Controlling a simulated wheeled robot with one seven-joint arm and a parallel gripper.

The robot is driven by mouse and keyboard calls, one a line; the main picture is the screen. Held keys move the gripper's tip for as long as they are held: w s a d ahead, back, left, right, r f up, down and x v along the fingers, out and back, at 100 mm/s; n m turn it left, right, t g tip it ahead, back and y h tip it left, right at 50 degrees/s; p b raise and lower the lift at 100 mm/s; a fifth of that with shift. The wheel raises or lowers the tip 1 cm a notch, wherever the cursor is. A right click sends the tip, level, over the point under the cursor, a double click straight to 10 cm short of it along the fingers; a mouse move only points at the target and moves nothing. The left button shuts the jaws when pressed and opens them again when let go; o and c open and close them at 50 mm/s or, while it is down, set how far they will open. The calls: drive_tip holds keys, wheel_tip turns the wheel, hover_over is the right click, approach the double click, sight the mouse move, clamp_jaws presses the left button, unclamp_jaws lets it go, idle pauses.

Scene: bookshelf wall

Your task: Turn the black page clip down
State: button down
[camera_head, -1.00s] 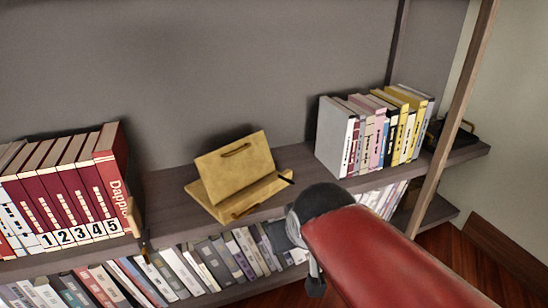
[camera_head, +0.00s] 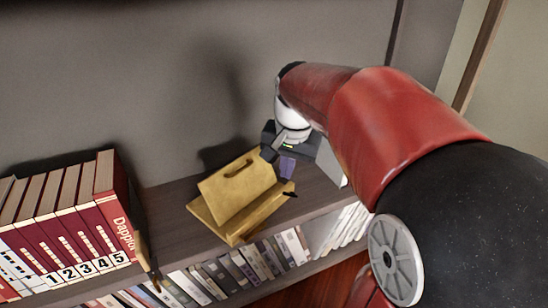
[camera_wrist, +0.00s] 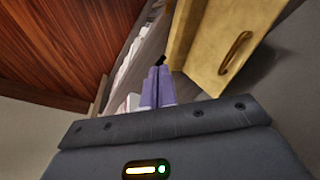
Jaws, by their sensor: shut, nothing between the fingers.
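A wooden book stand (camera_head: 240,187) with a tilted back board and a front ledge sits on the shelf. The black page clip (camera_head: 290,194) is a small dark piece at the right end of the ledge, sticking out to the right. My gripper (camera_head: 287,172) is at the stand's right side, just above the clip, with its purple fingers shut and empty. In the wrist view the fingers (camera_wrist: 158,72) point toward the ledge end. A small dark bit (camera_wrist: 160,60) shows at their tips; I cannot tell whether they touch the clip. The stand's board (camera_wrist: 225,45) is at upper right there.
Red numbered books (camera_head: 75,220) stand on the shelf (camera_head: 165,205) at left, with a wooden bookend beside them. Books (camera_head: 245,265) fill the shelf below. My arm hides the books on the right. Bare shelf lies between the red books and the stand.

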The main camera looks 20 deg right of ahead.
sight(285, 194)
drive_tip(key=w+d+r+m+g+p, duration=0.2)
drive_tip(key=w+d+m+p, duration=0.2)
drive_tip(key=w+d, duration=0.3)
drive_tip(key=shift+m, duration=0.3)
drive_tip(key=f, duration=0.4)
drive_tip(key=a+f, duration=0.1)
drive_tip(key=f, duration=0.3)
drive_tip(key=f+b, duration=0.1)
drive_tip(key=f, duration=0.4)
drive_tip(key=shift+s+a+f, duration=0.1)
drive_tip(key=shift+s+a, duration=0.15)
drive_tip(key=shift+a, duration=0.1)
drive_tip(key=shift+s+a+f, duration=0.1)
drive_tip(key=shift+a+f, duration=0.1)
drive_tip(key=shift+f, duration=0.05)
drive_tip(key=shift+a, duration=0.1)
